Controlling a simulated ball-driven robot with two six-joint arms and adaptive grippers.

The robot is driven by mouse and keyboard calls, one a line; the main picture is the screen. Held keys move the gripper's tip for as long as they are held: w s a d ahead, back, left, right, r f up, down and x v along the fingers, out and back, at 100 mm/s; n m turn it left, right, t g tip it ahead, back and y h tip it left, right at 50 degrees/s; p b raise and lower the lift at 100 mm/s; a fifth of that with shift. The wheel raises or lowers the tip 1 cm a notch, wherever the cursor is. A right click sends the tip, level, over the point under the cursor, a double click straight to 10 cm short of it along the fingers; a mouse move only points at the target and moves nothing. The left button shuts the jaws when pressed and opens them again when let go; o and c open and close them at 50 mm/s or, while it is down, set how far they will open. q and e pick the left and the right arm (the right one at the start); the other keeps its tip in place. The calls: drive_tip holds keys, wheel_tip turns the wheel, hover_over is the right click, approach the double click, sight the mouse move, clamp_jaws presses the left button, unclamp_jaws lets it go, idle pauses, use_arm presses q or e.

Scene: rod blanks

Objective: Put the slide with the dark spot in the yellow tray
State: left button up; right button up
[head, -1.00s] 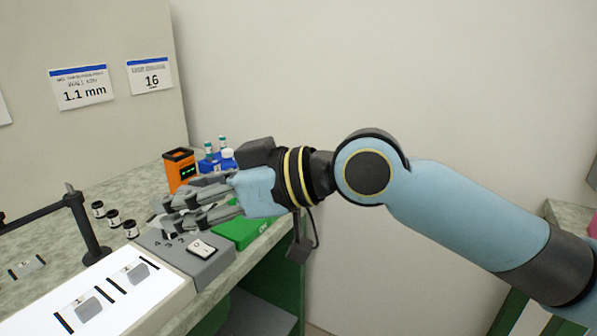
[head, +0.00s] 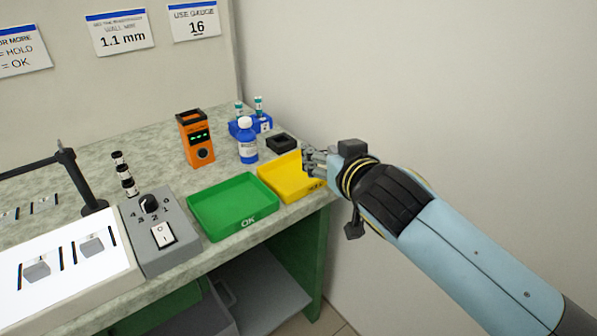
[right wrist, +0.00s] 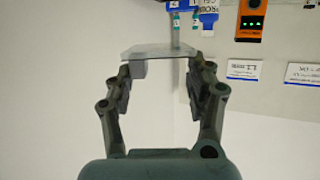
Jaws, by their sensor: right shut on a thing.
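My right gripper (head: 314,162) is over the back right part of the yellow tray (head: 276,184). In the right wrist view my right gripper (right wrist: 160,68) is shut on a clear, thin slide (right wrist: 157,51), seen almost edge-on with a grey block at its left end. I cannot make out a dark spot on it. In the head view the fingers hide this slide. Two more slides, one (head: 37,270) and another (head: 91,246), lie on the lit white panel (head: 75,289). My left gripper is not in view.
A green tray (head: 207,224) marked OK stands left of the yellow one. Behind are an orange meter (head: 196,140), a blue bottle (head: 247,145), a vial rack and a small black box (head: 281,143). A grey dial box (head: 167,258) and black stand (head: 86,190) are at left.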

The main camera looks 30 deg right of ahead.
sight(300, 182)
drive_tip(key=w+f, duration=0.2)
drive_tip(key=w, duration=0.1)
drive_tip(key=w+d+f+b, duration=0.1)
drive_tip(key=w+f, duration=0.2)
drive_tip(key=w, duration=0.1)
drive_tip(key=w+d+f, duration=0.1)
drive_tip(key=w+f, duration=0.1)
drive_tip(key=w, duration=0.2)
drive_tip(key=shift+w+f+b, duration=0.15)
drive_tip(key=shift+w+b, duration=0.05)
drive_tip(key=shift+b, duration=0.2)
clamp_jaws()
wheel_tip(300, 182, down, 4)
drive_tip(key=shift+a+r+b, duration=0.1)
drive_tip(key=shift+r+b, duration=0.1)
drive_tip(key=shift+b, duration=0.55)
drive_tip(key=shift+s+f, duration=0.2)
drive_tip(key=shift+f, duration=0.05)
drive_tip(key=o, duration=0.8)
unclamp_jaws()
drive_tip(key=shift+w, duration=0.1)
drive_tip(key=shift+a+r, duration=0.1)
drive_tip(key=p+v, duration=0.1)
drive_tip(key=v, duration=1)
drive_tip(key=shift+s+a+r, duration=0.15)
drive_tip(key=shift+s+r, duration=0.1)
drive_tip(key=shift+s, duration=0.05)
